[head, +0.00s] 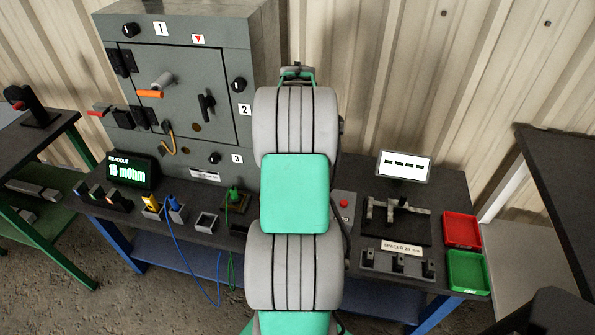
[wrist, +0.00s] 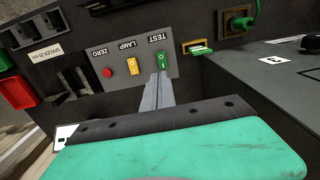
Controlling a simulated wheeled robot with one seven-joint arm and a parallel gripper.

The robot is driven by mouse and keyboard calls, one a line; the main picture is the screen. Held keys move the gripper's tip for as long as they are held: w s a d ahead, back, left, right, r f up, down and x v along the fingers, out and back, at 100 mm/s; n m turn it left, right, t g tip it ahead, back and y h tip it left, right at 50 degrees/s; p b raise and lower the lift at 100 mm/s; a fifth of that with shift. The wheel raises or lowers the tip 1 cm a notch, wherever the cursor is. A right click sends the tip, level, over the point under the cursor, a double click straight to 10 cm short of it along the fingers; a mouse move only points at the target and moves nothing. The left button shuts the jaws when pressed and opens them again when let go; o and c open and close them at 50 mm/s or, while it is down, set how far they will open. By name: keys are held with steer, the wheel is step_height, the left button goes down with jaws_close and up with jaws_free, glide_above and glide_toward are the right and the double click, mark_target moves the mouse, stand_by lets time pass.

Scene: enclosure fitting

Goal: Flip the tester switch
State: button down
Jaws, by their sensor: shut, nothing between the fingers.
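The tester switch is a green rocker (wrist: 163,61) marked TEST on a grey panel (wrist: 120,60) in the wrist view, where the lettering appears upside down. My gripper (wrist: 161,76) is shut and empty, its fingertips right at the lower edge of the green rocker in the picture; I cannot tell whether they touch it. A yellow LAMP rocker (wrist: 133,67) and a red ZERO button (wrist: 107,72) sit beside it. In the head view my arm hides the gripper and the green rocker; only the panel's right part with the red button (head: 343,203) shows.
A readout (head: 130,171) shows 15 mOhm. A grey enclosure (head: 190,90) stands at the back of the bench. Blue and green leads hang in front. A spacer fixture (head: 398,263), a red tray (head: 461,231) and a green tray (head: 468,272) are on the right.

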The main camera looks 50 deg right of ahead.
steer(key=shift+r, duration=0.2)
steer(key=w+a+r+n, duration=0.2)
steer(key=w+a, duration=0.1)
steer(key=a, duration=0.4)
steer(key=w+a+r+n, duration=0.2)
steer(key=w+a+r, duration=0.1)
steer(key=a, duration=0.4)
steer(key=s+a+n+t, duration=0.1)
steer(key=s+a+n, duration=0.3)
steer(key=a, duration=0.9)
steer(key=s+a+n+t, duration=0.1)
steer(key=s+a+n, duration=0.4)
steer(key=a, duration=0.9)
steer(key=shift+a+t, duration=0.3)
steer(key=shift+r, duration=0.1)
